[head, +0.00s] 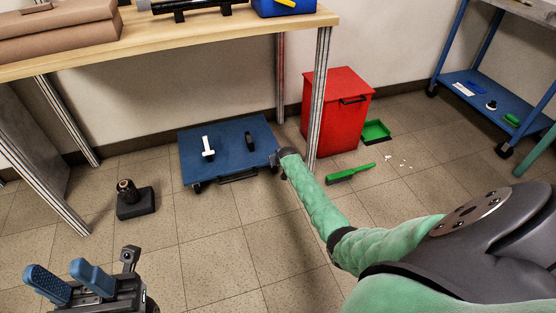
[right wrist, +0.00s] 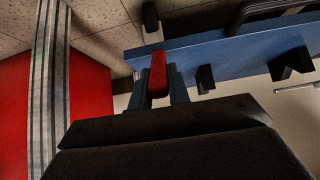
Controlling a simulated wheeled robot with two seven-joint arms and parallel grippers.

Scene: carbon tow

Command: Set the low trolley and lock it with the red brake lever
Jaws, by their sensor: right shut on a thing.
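The low trolley (head: 232,168) is a flat blue platform on dark castors. It stands on the tiled floor under the workbench in the head view, and its blue edge crosses the right wrist view (right wrist: 232,55). The red brake lever (right wrist: 157,68) shows at the trolley's edge in the right wrist view, between the blue fingers of my right gripper (right wrist: 160,90), which is shut on it. In the head view my right arm reaches the trolley's right side and hides the lever. My left gripper (head: 68,278) is open and empty at the lower left, away from the trolley.
The workbench (head: 170,38) stands over the trolley, with a metal leg (head: 319,100) close to my right arm. A red bin (head: 335,115), green dustpan (head: 376,131) and green brush (head: 350,173) are at right. The front floor is clear.

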